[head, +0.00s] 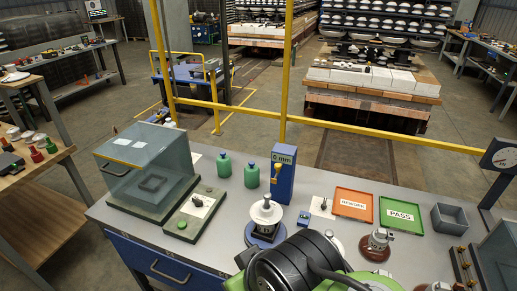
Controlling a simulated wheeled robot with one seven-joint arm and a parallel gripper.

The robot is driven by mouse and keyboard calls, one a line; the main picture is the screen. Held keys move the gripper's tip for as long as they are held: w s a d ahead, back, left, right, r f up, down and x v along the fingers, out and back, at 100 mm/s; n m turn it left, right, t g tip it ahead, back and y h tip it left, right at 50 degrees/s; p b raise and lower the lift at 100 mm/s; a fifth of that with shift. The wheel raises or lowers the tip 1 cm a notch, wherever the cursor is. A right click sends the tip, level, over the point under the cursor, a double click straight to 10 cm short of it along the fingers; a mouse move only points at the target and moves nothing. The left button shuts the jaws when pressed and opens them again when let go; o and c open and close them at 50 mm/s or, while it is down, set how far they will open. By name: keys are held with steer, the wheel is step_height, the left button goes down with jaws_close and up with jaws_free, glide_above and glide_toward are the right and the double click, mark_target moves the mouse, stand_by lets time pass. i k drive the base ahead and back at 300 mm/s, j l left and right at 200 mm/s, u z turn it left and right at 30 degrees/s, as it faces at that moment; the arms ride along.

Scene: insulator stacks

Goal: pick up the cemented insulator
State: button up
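A white disc insulator (266,210) with a metal cap on top stands upright on a blue round base, in front of the blue gauge marked "0 mm" (283,174). A brown insulator (377,245) with a metal cap stands on the bench at the right. Another brown piece shows at the bottom edge, cut off. A pale piece is partly hidden behind my arm. I cannot tell which is the cemented insulator. My black and green arm covers the bottom middle, close to the white insulator in the picture. My gripper's fingers are not in view.
A glass-covered box (150,165) stands at the bench's left, with two green bottles (251,175) near it. An orange REWORK tray (353,203), a green PASS tray (401,215) and a grey bin (450,218) lie at the right. A yellow rail (400,138) runs behind.

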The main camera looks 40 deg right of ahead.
mark_target(266, 212)
steer(key=z, duration=1.1)
